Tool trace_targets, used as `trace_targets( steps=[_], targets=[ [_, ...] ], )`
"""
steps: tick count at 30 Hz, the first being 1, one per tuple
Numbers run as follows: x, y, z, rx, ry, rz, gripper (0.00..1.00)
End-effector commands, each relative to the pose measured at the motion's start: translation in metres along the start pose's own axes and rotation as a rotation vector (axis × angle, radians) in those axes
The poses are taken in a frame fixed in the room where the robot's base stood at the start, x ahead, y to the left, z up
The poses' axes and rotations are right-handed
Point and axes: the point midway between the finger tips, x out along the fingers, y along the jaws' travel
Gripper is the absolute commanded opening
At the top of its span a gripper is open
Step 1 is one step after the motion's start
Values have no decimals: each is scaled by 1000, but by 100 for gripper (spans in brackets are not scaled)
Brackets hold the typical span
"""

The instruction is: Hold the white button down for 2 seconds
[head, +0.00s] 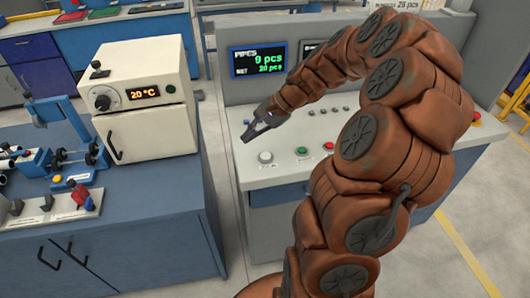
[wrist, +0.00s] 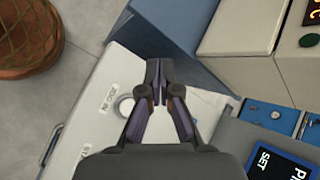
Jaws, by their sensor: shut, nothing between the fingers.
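The white button (head: 265,157) stands on the light console top, near its left front corner. My gripper (head: 246,137) is above the console, up and to the left of the button in the head view, and looks apart from it. In the wrist view the fingertips of my gripper (wrist: 158,80) are together with nothing between them. The white button (wrist: 124,104) shows there just left of the fingers, partly hidden by the left one. Lettering lies on the panel beside it.
Green (head: 302,151) and red (head: 328,147) buttons sit right of the white one. A display (head: 259,61) reading 9 pcs stands behind. A white oven-like box (head: 140,98) stands on the blue cabinet at left, across a floor gap. My arm covers the console's right part.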

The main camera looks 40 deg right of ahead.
Motion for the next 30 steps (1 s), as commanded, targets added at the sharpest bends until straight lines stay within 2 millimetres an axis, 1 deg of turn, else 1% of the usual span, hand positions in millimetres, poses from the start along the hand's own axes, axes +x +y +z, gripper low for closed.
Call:
trace_targets(
  steps=[1,3,6,9,12,23,30],
  targets=[
    [-8,-1,-17,56,9,-35,0],
    [-15,0,-38,117,21,-73,0],
    [-22,3,-58,178,32,-112,0],
    [-26,4,-67,210,37,-133,0],
    [-27,5,-70,219,39,-138,0],
    [-26,5,-70,217,40,-137,0],
    [-16,12,-76,217,40,-136,0]
  ],
)
